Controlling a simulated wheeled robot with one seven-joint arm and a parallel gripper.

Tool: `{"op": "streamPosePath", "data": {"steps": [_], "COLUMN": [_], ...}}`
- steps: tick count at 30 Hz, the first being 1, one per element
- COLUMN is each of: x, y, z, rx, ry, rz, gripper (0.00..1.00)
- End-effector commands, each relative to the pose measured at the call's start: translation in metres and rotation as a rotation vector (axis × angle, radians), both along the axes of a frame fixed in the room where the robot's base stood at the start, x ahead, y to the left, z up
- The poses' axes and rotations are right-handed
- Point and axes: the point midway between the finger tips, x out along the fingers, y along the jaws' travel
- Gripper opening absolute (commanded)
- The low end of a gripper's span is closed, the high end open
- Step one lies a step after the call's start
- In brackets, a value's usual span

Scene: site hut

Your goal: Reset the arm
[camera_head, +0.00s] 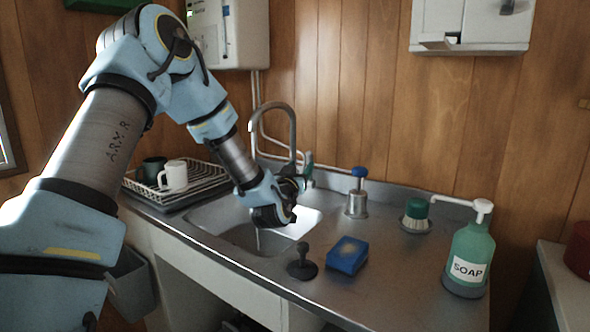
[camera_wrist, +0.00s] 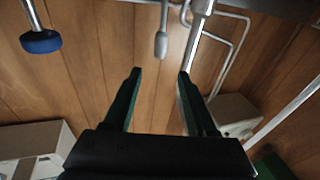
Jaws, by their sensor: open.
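My arm (camera_head: 110,125) reaches in from the left, bends at a high elbow and slopes down to the right. My gripper (camera_head: 290,192) hangs over the sink basin (camera_head: 235,215), in front of the curved tap (camera_head: 293,125). In the wrist view my gripper (camera_wrist: 160,75) shows two dark green fingers spread apart with nothing between them. Behind them is the wood wall, with the tap pipe (camera_wrist: 192,40) near the right finger. My arm and gripper hide part of the sink.
On the steel counter stand a blue-topped metal plunger (camera_head: 357,198), a dark drain plug (camera_head: 302,266), a blue sponge (camera_head: 347,255), a green-handled brush (camera_head: 416,215) and a soap bottle (camera_head: 468,250). A rack (camera_head: 205,182) with two mugs is left of the sink.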

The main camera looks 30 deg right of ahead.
Motion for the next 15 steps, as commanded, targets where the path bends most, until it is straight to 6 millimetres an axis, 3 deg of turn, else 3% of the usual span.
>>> {"op": "streamPosePath", "data": {"steps": [9,11,14,15], "x": [0.004,0.009,0.017,0.019], "y": [0.01,0.022,0.06,0.081], "z": [-0.003,-0.009,-0.025,-0.033], "rx": [0.043,0.095,0.221,0.279], "ry": [0.027,0.063,0.169,0.225], "rz": [0.001,0.003,0.022,0.037], "gripper": [0.57,0.57,0.57,0.57]}}
